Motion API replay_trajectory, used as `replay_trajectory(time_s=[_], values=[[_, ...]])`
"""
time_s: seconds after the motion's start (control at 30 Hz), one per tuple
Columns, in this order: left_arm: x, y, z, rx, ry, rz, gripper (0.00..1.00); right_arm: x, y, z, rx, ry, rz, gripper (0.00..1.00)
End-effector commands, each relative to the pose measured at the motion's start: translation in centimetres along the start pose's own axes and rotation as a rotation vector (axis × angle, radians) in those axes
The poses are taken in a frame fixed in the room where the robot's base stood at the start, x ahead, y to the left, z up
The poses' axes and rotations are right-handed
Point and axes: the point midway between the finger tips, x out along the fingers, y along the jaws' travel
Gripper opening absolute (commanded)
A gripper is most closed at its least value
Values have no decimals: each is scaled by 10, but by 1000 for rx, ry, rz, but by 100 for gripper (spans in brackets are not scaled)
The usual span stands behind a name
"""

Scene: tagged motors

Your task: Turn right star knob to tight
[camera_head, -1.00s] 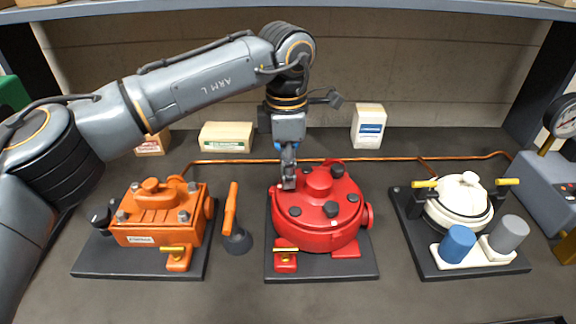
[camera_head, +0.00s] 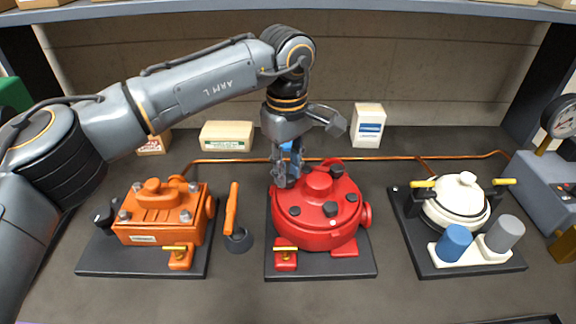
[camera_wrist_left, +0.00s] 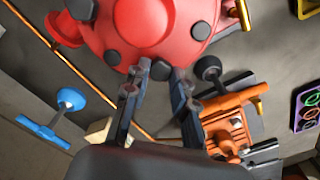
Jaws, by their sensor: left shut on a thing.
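The red round motor (camera_head: 312,235) stands on a dark base plate in the middle, with several dark knobs on its lid. My left gripper (camera_head: 284,183) points down at the lid's back left edge, its fingers shut around a dark knob (camera_wrist_left: 161,70). In the head view the fingers mostly hide this knob. Free knobs show at the front left (camera_head: 295,211), front (camera_head: 331,209), right (camera_head: 352,197) and back right (camera_head: 336,171). The wrist view also shows the red lid (camera_wrist_left: 195,12). I cannot read any tight mark. My right gripper is not in view.
The orange motor (camera_head: 160,228) and an orange-handled valve (camera_head: 231,212) stand to the left. A white pot-like unit (camera_head: 457,207) stands to the right. A blue T-handle (camera_wrist_left: 45,132) shows in the wrist view. A copper pipe (camera_head: 226,161) runs behind.

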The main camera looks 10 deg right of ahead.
Motion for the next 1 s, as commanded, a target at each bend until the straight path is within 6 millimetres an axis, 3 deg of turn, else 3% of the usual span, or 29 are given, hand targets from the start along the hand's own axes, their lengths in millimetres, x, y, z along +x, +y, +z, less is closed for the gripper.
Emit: replay_trajectory(time_s=[0.4,0.93,0.97,1.0], values=[[-5,2,-3,180,8,9,0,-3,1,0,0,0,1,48],[-5,2,-3,203,8,8,0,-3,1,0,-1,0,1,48],[-5,2,-3,203,8,8,27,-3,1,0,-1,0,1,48],[-5,2,-3,203,8,8,35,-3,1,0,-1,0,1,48]])
